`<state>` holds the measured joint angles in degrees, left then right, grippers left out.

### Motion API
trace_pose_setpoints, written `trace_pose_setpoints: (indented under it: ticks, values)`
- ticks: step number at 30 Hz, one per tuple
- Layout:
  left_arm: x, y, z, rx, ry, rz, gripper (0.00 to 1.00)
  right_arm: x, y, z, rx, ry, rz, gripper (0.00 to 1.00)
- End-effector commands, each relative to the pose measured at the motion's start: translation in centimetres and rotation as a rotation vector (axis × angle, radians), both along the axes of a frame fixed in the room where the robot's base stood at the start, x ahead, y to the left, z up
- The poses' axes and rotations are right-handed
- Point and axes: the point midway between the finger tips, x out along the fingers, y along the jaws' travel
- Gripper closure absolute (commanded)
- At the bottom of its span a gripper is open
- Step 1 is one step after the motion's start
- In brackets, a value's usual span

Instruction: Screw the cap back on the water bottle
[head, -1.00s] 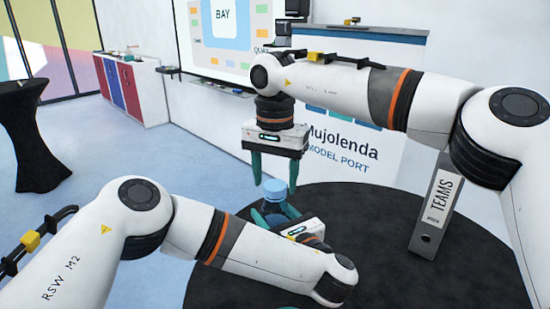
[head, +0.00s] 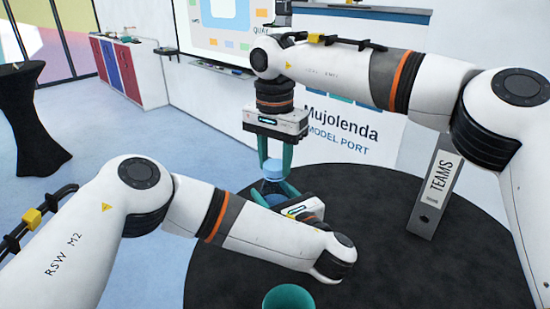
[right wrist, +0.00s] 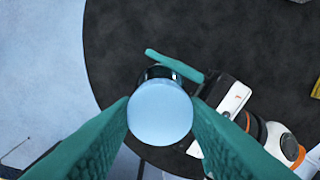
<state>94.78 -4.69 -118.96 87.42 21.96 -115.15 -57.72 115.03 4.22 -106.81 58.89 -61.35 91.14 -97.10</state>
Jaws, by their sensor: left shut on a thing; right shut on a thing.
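The water bottle (head: 268,188) stands upright near the left edge of the round black table, mostly hidden by the grippers. My left gripper (head: 272,197) is shut on its body from the side; one teal finger (right wrist: 175,65) shows in the right wrist view. The light blue cap (head: 273,170) is at the bottle's top; from above it is a round disc (right wrist: 160,112). My right gripper (head: 275,162) points straight down and is shut on the cap, with a finger on each side. I cannot tell how far the cap sits on the thread.
The round black table (head: 440,270) has bare room at right. A grey binder marked TEAMS (head: 437,190) stands at its right back. A teal cup (head: 288,298) is at the front edge of view. A dark draped table (head: 35,130) stands far left.

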Motion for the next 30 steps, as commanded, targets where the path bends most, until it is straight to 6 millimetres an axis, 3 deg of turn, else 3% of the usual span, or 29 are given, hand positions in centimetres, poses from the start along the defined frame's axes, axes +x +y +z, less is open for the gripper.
trace_pose_setpoints:
  ticks: [30]
  values:
    - [-0.01,0.0,-0.04,0.001,0.0,0.0,1.0,0.03,-0.04,-0.13,0.001,-0.001,-2.185,0.88]
